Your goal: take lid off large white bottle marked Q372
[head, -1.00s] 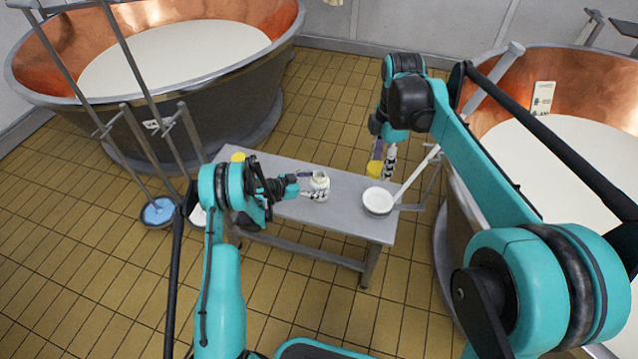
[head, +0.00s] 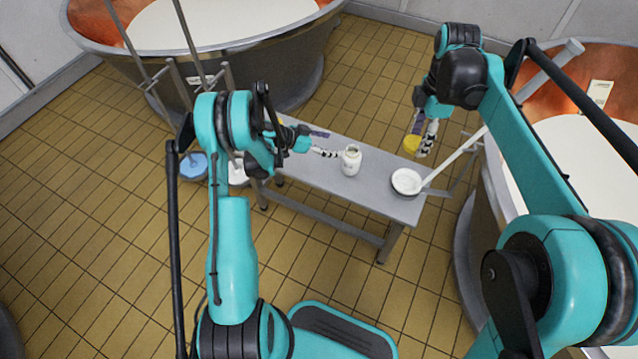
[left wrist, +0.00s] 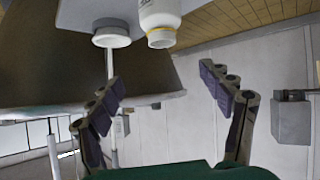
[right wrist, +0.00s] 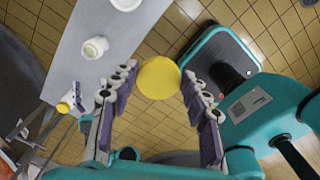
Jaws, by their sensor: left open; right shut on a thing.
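The large white bottle (head: 351,162) stands upright on the grey table, its mouth open and bare. Its marking cannot be read. It also shows in the left wrist view (left wrist: 160,18) and the right wrist view (right wrist: 95,47). My right gripper (head: 423,133) is shut on a round yellow lid (head: 411,144), held up in the air to the right of the bottle. The lid shows face-on between the fingers in the right wrist view (right wrist: 158,78). My left gripper (head: 324,143) is open and empty, just left of the bottle and apart from it.
Another yellow-topped item (right wrist: 65,106) is near my left gripper. Copper vats stand behind (head: 215,22) and at right. Blue (head: 193,166) and white buckets stand left.

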